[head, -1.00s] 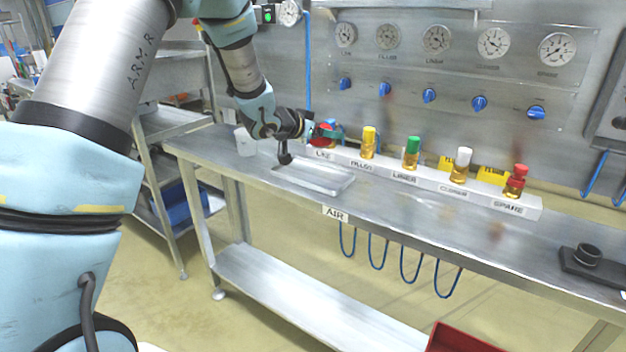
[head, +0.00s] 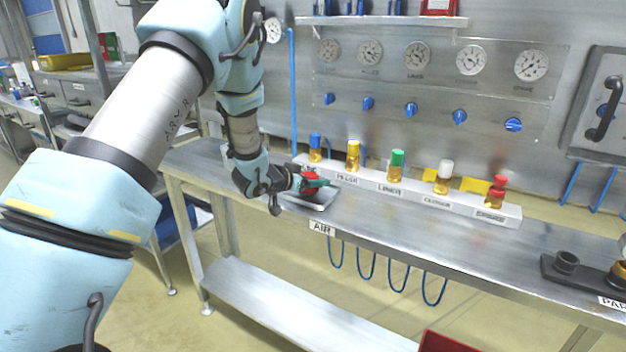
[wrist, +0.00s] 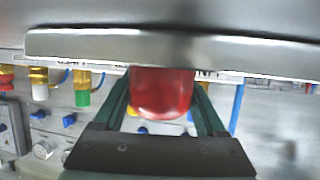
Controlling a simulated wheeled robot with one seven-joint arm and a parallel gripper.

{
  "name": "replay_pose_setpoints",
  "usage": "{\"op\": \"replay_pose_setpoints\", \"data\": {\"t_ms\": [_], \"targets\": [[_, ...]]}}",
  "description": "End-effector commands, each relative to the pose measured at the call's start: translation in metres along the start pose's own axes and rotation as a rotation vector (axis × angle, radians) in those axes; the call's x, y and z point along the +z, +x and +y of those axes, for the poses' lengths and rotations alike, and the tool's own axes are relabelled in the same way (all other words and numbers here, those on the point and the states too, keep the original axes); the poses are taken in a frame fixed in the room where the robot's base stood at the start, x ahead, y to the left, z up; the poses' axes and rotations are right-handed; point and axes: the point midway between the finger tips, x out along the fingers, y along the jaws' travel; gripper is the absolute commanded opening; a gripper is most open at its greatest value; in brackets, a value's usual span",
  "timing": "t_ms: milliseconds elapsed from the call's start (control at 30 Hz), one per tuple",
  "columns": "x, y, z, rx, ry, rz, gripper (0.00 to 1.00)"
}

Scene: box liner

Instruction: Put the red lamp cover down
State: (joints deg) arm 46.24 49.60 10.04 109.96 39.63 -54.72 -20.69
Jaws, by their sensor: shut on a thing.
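My gripper (head: 316,180) is at the left end of the bench, over or beside the shallow metal tray (head: 322,206). It is shut on the red lamp cover (head: 308,187). In the wrist view the red cover (wrist: 162,92) sits between the two green fingers, and a metal edge (wrist: 120,46), apparently the tray's rim, crosses just past the cover's far end. I cannot tell whether the cover touches the tray. Part of the tray is hidden behind my gripper.
Behind the tray, a white rack holds lamps with blue (head: 315,142), yellow (head: 353,148), green (head: 397,158), white (head: 445,168) and red (head: 497,184) tops. The bench top (head: 430,225) right of the tray is clear. A black holder (head: 566,262) stands at the right.

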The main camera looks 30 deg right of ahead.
Motion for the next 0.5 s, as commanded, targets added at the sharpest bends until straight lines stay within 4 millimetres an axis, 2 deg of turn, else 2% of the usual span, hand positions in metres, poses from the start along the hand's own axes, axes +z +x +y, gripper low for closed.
{"op": "replay_pose_setpoints", "data": {"t_ms": [133,167,367,500], "targets": [[0.004,0.0016,0.0001,0.0,-0.001,0.0,0.18],[0.0026,0.001,0.0002,0.0,0.0,0.0,0.77],[0.0024,0.0008,0.0002,0.0,0.0,-0.001,0.99],[0.0023,0.0008,0.0002,0.0,0.0,-0.001,1.0]]}}
